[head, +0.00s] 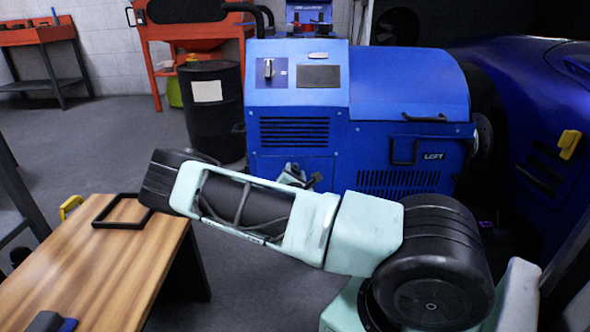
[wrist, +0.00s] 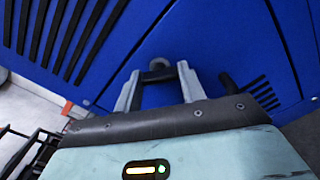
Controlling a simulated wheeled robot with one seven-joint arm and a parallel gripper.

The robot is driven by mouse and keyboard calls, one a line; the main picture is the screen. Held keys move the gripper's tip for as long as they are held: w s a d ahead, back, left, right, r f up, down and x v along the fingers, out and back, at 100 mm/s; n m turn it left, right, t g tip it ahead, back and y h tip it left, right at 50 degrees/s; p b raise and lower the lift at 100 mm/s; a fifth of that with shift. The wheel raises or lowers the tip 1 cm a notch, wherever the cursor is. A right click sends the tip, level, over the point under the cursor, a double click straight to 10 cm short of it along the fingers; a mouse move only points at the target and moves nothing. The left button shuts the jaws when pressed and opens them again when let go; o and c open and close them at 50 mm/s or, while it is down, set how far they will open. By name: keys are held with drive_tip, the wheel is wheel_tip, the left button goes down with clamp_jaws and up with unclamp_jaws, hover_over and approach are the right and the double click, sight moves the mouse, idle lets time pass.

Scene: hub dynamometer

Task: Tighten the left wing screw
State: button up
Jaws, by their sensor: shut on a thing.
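The blue dynamometer cabinet (head: 300,120) stands ahead, with "LEFT" printed on its side unit. In the wrist view, my gripper (wrist: 159,70) is at the blue panel. Its two pale fingers are shut on a dark wing screw (wrist: 158,75), whose rounded grey head shows between the fingertips. A second dark knob-like part (wrist: 227,80), perhaps the other wing screw, sticks out to the right of the fingers, apart from them. In the head view my gripper (head: 293,174) is small and partly hidden behind my arm, low on the cabinet front; the screw is not clear there.
A wooden table (head: 110,265) with a black frame on it stands at the left front. A black drum (head: 212,108) is beside the cabinet. A blue car (head: 540,100) is at the right. Grey floor lies open between table and cabinet.

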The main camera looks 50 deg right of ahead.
drive_tip(key=m+p, duration=0.3)
drive_tip(key=m, duration=0.4)
drive_tip(key=shift+r, duration=0.1)
drive_tip(key=m+p, duration=0.1)
drive_tip(key=m, duration=0.3)
drive_tip(key=shift+p, duration=0.4)
drive_tip(key=m+p, duration=0.1)
drive_tip(key=m, duration=0.2)
drive_tip(key=shift+m, duration=0.4)
drive_tip(key=m+p, duration=0.2)
drive_tip(key=m, duration=0.1)
drive_tip(key=shift+m, duration=0.3)
drive_tip(key=m+p, duration=0.1)
drive_tip(key=m, duration=0.2)
drive_tip(key=shift+m, duration=0.3)
drive_tip(key=m+p, duration=0.1)
drive_tip(key=m, duration=0.2)
drive_tip(key=shift+m+p, duration=0.3)
drive_tip(key=shift+p, duration=0.05)
drive_tip(key=shift+m+p, duration=0.55)
drive_tip(key=shift+m, duration=1.15)
